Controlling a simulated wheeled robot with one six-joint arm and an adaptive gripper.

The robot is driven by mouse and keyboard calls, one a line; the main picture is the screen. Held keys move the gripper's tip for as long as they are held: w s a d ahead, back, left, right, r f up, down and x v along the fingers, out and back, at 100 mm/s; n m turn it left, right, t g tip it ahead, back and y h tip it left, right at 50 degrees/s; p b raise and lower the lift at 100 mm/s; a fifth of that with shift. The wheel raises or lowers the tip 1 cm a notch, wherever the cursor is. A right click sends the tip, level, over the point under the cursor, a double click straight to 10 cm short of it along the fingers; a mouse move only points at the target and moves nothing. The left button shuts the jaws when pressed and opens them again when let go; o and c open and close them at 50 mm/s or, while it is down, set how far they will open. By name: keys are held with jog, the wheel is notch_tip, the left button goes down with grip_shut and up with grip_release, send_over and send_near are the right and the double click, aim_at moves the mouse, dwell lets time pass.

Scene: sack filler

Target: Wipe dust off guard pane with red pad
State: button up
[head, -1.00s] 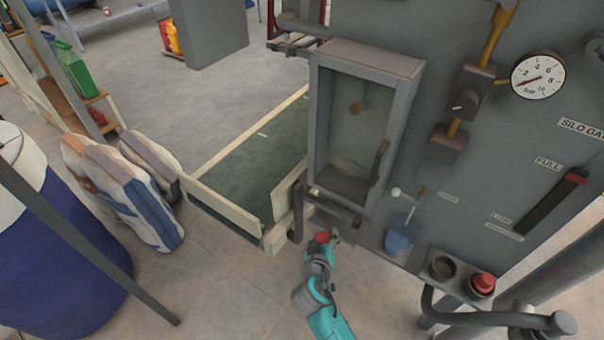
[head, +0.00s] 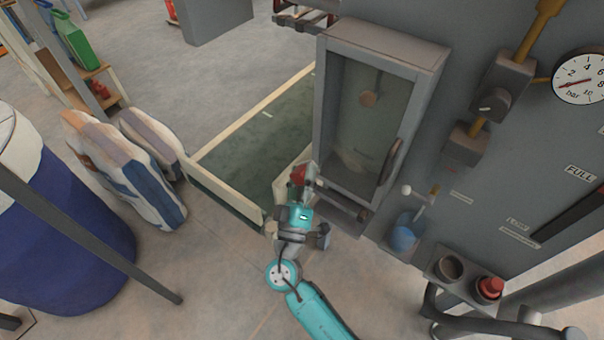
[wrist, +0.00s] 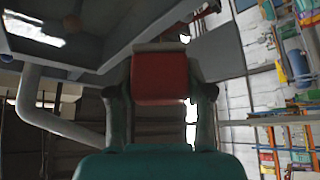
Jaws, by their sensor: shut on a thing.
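The guard pane (head: 362,125) is a greenish glass panel in a grey frame on the machine's front, with a dark handle at its right side. A round brown thing shows behind or on the glass near its top. A pale smudge shows low on the pane. My gripper (head: 304,178) is at the lower left corner of the frame, shut on the red pad (head: 297,174). In the wrist view the red pad (wrist: 160,78) sits between the two fingers. I cannot tell whether the pad touches the frame or the pane.
A dark green conveyor (head: 262,140) with pale side boards lies left of the pane. Filled sacks (head: 125,170) stand at the left. Open floor lies in front.

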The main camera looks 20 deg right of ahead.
aim_at(362, 163)
jog(key=shift+w+d, duration=0.75)
jog(key=shift+d, duration=0.3)
jog(key=shift+w+d, duration=0.75)
jog(key=shift+d, duration=0.3)
jog(key=shift+w+d, duration=0.4)
jog(key=shift+d, duration=0.2)
jog(key=shift+s, duration=0.1)
jog(key=shift+s+d, duration=0.55)
jog(key=shift+s, duration=0.2)
jog(key=shift+s+d, duration=0.5)
jog(key=shift+s, duration=0.25)
jog(key=shift+s+d, duration=1.15)
jog(key=shift+s, duration=0.3)
jog(key=shift+s+d, duration=1.15)
jog(key=shift+s, duration=0.25)
jog(key=shift+d, duration=0.2)
